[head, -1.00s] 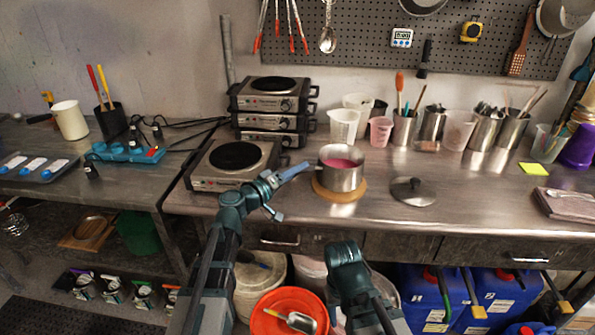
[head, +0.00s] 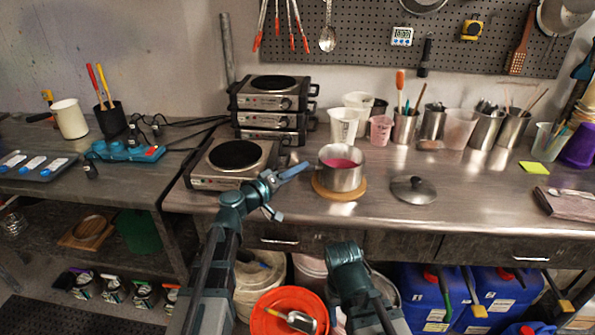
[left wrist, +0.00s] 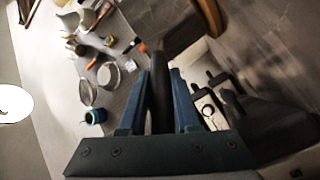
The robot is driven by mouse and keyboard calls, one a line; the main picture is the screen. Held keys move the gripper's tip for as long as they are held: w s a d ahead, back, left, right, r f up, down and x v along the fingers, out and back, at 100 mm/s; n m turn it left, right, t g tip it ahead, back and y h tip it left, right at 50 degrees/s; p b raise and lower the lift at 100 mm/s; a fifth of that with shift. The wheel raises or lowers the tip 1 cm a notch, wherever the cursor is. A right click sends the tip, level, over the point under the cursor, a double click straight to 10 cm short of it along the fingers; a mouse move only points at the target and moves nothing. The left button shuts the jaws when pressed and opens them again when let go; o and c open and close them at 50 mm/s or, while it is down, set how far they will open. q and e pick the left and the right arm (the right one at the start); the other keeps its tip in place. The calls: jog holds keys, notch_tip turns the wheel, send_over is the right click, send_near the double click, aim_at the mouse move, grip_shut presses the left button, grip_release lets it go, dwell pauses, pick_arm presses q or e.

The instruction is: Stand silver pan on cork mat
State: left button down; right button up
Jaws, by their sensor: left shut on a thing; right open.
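The silver pan (head: 341,178), with pink liquid inside, is upright over the round cork mat (head: 338,197). Its base appears to rest within the mat, though a small gap under it could not be made out. My left gripper (head: 293,172) is at the pan's left side, shut on its handle. In the left wrist view the dark handle (left wrist: 160,95) runs between the two blue fingers, and a brown edge of the mat (left wrist: 211,14) shows at the top. My right arm shows low in the head view, but its fingers are hidden.
A loose lid (head: 413,190) lies right of the mat. A hot plate (head: 232,163) is to the left, with stacked hot plates (head: 272,100) behind. Cups (head: 344,124) and tool pots (head: 486,128) line the back.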

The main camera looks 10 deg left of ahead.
pick_arm(q)
jog(key=shift+f, duration=0.1)
dwell(0.3)
jog(key=c, duration=0.5)
grip_release()
jog(key=shift+c, duration=0.2)
jog(key=v, duration=1.4)
jog(key=shift+d, duration=0.1)
